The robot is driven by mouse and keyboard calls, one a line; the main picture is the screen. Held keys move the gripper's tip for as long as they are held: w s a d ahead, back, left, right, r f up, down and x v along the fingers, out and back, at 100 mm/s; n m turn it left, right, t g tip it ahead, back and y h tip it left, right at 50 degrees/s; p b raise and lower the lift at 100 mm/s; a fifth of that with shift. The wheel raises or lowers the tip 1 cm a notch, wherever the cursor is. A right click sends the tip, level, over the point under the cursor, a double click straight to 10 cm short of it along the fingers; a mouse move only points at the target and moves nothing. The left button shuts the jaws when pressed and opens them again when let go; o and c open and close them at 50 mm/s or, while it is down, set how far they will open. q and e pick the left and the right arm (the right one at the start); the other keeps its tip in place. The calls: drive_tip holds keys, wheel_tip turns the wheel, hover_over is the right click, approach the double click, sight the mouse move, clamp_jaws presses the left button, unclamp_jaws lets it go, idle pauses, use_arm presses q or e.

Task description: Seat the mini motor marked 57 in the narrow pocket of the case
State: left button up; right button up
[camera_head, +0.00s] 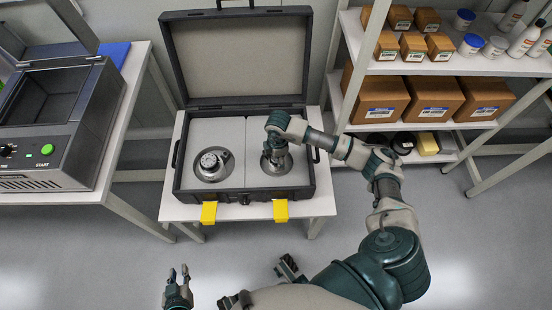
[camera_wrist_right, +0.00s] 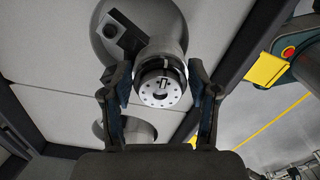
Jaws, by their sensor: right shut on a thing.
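The open case (camera_head: 245,193) stands on a small white table, with two round pockets in its light insert. My right gripper (camera_head: 272,151) reaches down over the right pocket (camera_head: 285,166). In the right wrist view its fingers (camera_wrist_right: 160,78) close on both sides of a grey cylindrical motor (camera_wrist_right: 160,92) with a pale, holed round face. A 57 marking is not readable, and I cannot tell how deep the motor sits. A silver round part (camera_head: 211,161) sits in the left pocket. My left gripper (camera_head: 178,276) is open and empty, low in front of the table.
Yellow latches (camera_head: 209,213) hang at the case's front edge, and its lid (camera_head: 238,57) stands open behind. A machine with a green button (camera_head: 47,149) is on the left table. Shelves with cardboard boxes (camera_head: 380,98) stand at right. The floor in front is clear.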

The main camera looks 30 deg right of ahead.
drive_tip(key=shift+d, duration=0.1)
drive_tip(key=shift+a+r, duration=0.15)
drive_tip(key=shift+a, duration=0.4)
drive_tip(key=shift+d, duration=0.1)
drive_tip(key=shift+d+f, duration=0.35)
drive_tip(key=shift+f, duration=0.25)
drive_tip(key=shift+a+f+b, duration=0.35)
drive_tip(key=shift+f+b, duration=0.05)
drive_tip(key=shift+f, duration=0.1)
drive_tip(key=o, duration=1.3)
drive_tip(key=shift+d, duration=0.25)
